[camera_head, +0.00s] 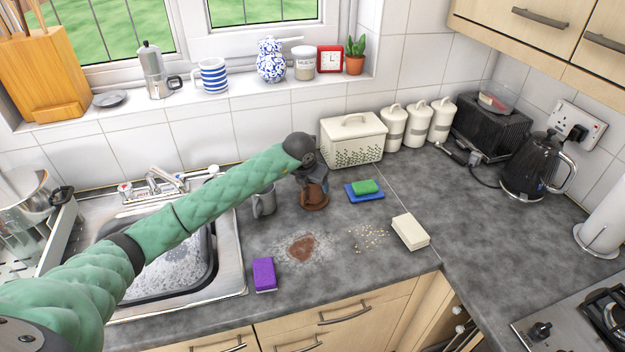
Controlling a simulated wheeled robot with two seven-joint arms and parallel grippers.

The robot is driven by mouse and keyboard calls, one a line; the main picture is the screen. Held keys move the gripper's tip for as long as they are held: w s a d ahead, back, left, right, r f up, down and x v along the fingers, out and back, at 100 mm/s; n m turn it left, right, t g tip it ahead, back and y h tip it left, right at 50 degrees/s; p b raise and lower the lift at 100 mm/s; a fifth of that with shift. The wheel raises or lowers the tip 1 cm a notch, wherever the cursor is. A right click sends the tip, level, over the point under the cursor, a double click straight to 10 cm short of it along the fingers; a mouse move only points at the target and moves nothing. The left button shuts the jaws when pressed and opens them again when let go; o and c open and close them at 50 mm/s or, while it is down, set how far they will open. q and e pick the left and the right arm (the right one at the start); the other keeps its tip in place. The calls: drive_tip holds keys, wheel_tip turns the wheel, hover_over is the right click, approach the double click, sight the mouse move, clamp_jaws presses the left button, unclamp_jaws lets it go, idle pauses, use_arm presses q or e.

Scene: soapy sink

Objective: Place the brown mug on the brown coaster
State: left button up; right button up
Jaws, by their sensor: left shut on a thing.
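The brown mug (314,193) is on the dark grey worktop side of the scene, right of the sink, and my left gripper (312,178) is shut on it from above. The gripper and wrist hide the mug's upper part. The brown coaster (315,208) shows as a thin brown rim directly under the mug. I cannot tell whether the mug touches it or is held slightly above. My right gripper is not in view.
A grey mug (264,201) stands just left of the brown mug. A blue and green sponge pair (365,190), bread bin (353,140), purple sponge (264,274), cream block (410,232), crumbs and a brown spill (302,248) lie around. The soapy sink (170,270) is left.

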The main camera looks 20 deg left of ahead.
sight(309, 201)
use_arm(q)
drive_tip(key=shift+f, duration=0.1)
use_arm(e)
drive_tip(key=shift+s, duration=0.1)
use_arm(q)
drive_tip(key=shift+f, duration=0.15)
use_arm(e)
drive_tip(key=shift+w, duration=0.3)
use_arm(q)
drive_tip(key=o, duration=1.2)
drive_tip(key=shift+r, duration=0.2)
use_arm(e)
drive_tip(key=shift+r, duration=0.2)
